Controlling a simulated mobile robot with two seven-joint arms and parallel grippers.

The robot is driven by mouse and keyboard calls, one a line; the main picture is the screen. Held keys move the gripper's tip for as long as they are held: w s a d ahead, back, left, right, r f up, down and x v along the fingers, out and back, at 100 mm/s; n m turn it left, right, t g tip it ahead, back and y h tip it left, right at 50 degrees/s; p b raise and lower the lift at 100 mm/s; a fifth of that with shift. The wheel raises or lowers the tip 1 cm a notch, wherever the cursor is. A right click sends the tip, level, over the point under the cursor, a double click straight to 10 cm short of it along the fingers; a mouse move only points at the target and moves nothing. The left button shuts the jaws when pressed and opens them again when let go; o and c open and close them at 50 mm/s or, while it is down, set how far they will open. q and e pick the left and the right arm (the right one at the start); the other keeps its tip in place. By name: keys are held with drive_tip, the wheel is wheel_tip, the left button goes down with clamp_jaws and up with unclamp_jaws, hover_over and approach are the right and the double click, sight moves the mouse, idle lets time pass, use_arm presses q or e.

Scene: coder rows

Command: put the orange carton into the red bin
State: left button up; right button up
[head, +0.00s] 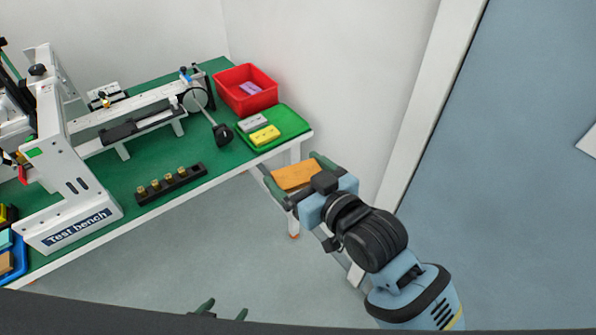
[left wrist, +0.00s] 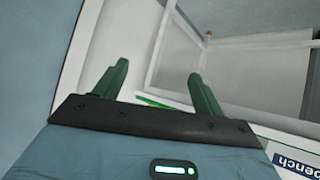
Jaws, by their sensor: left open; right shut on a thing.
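The orange carton (head: 294,177) is held in my right gripper (head: 290,178), in the air beyond the table's right corner in the head view. The red bin (head: 247,103) stands on the far right part of the green table, against the wall, with a purple item (head: 250,88) inside. The carton is apart from the bin, nearer to me and to the right. My left gripper (head: 218,309) shows only its fingertips at the bottom edge of the head view. In the left wrist view it (left wrist: 155,85) is open and empty.
A green tray (head: 290,122) with a grey carton (head: 253,123) and a yellow carton (head: 264,135) lies just in front of the bin. A black-headed lever (head: 222,134) stands left of it. The test bench (head: 75,190) fills the left of the table. A block with brass pegs (head: 171,184) lies near the front edge.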

use_arm(q)
drive_tip(key=s+a+f+g, duration=0.1)
drive_tip(key=s+f, duration=0.1)
drive_tip(key=s, duration=0.6)
drive_tip(key=shift+s+a+y, duration=0.2)
drive_tip(key=shift+s+y, duration=0.2)
use_arm(e)
drive_tip(key=d+m+t+h, duration=0.4)
drive_tip(key=d+m+h, duration=0.5)
drive_tip(key=d, duration=1.5)
drive_tip(key=s+f+n+h, duration=0.1)
drive_tip(key=s+f, duration=0.2)
drive_tip(key=s, duration=0.4)
drive_tip(key=shift+s, duration=0.4)
